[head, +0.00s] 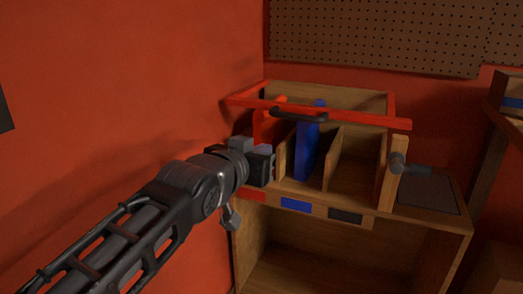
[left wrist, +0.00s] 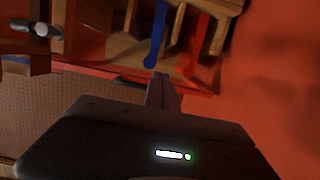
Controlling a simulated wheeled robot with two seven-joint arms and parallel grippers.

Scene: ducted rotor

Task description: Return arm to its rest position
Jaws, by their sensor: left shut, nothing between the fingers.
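My left arm reaches in from the lower left in the head view. My right gripper is not in view.
A red wall (head: 130,80) is close on the left.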

